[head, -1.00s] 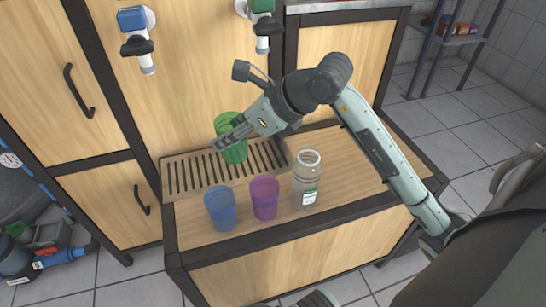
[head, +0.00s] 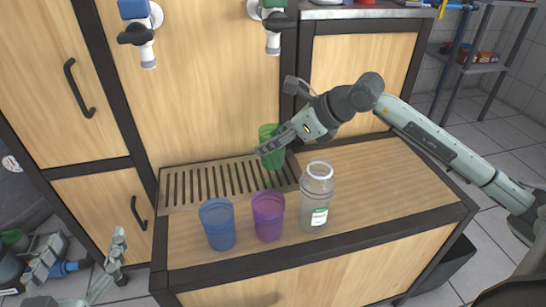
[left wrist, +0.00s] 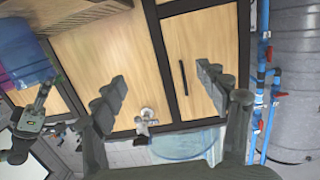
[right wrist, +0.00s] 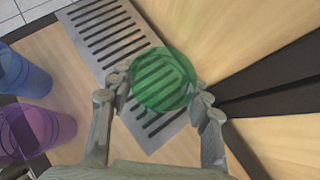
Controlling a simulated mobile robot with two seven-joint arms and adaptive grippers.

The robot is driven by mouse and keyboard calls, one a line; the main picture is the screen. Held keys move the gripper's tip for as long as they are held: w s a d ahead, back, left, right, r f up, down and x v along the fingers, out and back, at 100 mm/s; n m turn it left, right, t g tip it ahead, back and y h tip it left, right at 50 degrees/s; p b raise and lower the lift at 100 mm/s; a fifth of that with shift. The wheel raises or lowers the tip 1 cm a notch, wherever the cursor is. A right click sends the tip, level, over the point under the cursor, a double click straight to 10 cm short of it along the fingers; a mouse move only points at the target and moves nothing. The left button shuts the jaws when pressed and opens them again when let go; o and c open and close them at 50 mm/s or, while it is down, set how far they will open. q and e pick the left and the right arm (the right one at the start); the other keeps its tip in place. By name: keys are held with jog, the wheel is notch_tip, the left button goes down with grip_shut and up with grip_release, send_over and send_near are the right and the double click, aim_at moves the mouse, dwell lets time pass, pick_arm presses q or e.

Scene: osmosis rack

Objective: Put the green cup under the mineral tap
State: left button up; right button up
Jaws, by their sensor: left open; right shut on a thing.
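The green cup (head: 268,158) is upright at the right end of the slotted drip grate (head: 172,194), below the tap with the green top (head: 272,24). My right gripper (head: 268,147) is shut on it; in the right wrist view the green cup (right wrist: 163,80) sits between the fingers. I cannot tell whether its base touches the grate. A second tap with a blue top (head: 138,30) hangs to the left. I cannot read which tap is mineral. My left gripper (head: 118,240) is open and empty, low at the left of the counter.
A blue cup (head: 218,225), a purple cup (head: 268,216) and a clear bottle (head: 316,198) stand in a row in front of the grate. The wooden counter (head: 385,190) is bare to the right. Cabinet doors with handles rise behind and left.

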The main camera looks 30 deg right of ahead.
aim_at(273, 154)
notch_tip(273, 154, down, 4)
pick_arm(q)
jog(key=shift+d+r+t+h, duration=0.15)
jog(key=shift+d+r+t, duration=0.1)
jog(key=shift+r, duration=0.25)
jog(key=shift+d+r+t+h, duration=0.15)
jog(key=shift+d+r, duration=0.1)
jog(key=shift+r, duration=0.25)
jog(key=shift+r, duration=0.1)
jog(key=shift+s+d+r+b, duration=0.15)
jog(key=shift+d+r+b, duration=0.15)
jog(key=shift+r, duration=0.1)
pick_arm(e)
jog(key=shift+f, duration=0.1)
jog(key=o, duration=0.8)
pick_arm(q)
jog(key=shift+r+t+h, duration=0.25)
jog(key=shift+t+h, duration=0.05)
